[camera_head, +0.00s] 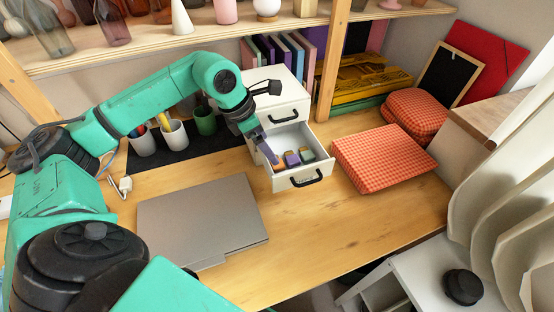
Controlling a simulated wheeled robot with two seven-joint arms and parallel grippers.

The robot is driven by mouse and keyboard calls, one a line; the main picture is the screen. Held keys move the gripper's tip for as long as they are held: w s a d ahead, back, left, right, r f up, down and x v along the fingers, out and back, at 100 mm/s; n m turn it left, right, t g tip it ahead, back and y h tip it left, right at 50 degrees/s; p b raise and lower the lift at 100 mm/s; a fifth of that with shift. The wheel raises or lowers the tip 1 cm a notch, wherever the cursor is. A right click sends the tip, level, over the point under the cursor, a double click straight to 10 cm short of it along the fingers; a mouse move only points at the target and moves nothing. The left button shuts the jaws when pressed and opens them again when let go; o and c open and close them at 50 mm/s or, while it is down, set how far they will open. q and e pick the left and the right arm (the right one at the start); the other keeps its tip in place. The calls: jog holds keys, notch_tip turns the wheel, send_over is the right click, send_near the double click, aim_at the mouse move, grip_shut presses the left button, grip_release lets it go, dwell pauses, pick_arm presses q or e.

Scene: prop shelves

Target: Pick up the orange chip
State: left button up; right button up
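I cannot make out an orange chip for certain. An open white drawer (316,171) with a black handle sticks out of a small white cabinet (287,100). Several small blocks lie in it, among them a purple and yellowish one (292,158) and a green-topped one (307,155). My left gripper (268,153) points down over the drawer's left side, close to the blocks. A purplish piece shows at its tip. I cannot tell whether it is held, or whether the fingers are open or shut. My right gripper is not in view.
A grey closed laptop (200,218) lies on the wooden desk (340,245). Cups with pens (172,135) stand left of the cabinet. Red checked boxes (380,158) sit right of the drawer. A shelf with vases (113,25) runs above. The desk's front right is clear.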

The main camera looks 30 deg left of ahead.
pick_arm(q)
jog(key=p+x, duration=0.2)
jog(key=x, duration=0.3)
jog(key=shift+d+f, duration=0.15)
jog(key=shift+f, duration=0.05)
jog(key=shift+w+d+f, duration=0.1)
jog(key=shift+f, duration=0.2)
jog(key=shift+w+f, duration=0.1)
jog(key=shift+f, duration=0.05)
jog(key=c, duration=1.4)
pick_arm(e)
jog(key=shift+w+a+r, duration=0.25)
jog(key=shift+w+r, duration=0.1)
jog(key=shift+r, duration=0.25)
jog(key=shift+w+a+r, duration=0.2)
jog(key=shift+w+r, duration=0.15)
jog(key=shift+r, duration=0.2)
